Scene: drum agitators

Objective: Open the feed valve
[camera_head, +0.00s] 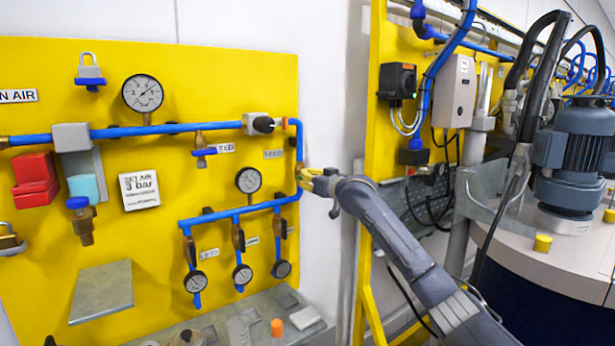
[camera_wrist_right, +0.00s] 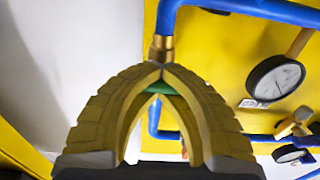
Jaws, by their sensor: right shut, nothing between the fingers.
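The yellow panel carries blue air pipes, and a label that seems to read FEED (camera_head: 273,154) sits beside the right-hand downpipe. My right gripper (camera_head: 306,180) reaches the panel's right edge at that downpipe and covers part of it. In the right wrist view, my right gripper (camera_wrist_right: 161,72) has its yellow fingertips together, with nothing held. A brass fitting (camera_wrist_right: 162,48) on the blue pipe shows just beyond the tips. A green part (camera_wrist_right: 158,89), perhaps the feed valve's handle, shows behind the fingers; I cannot tell whether they touch it. My left gripper is out of view.
Gauges (camera_head: 142,93) and small branch valves (camera_head: 238,236) are mounted left of the gripper. A shelf (camera_head: 240,325) with small loose parts is below. A yellow frame post (camera_head: 368,160) stands to the right, beside the motor (camera_head: 575,150) on its drum.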

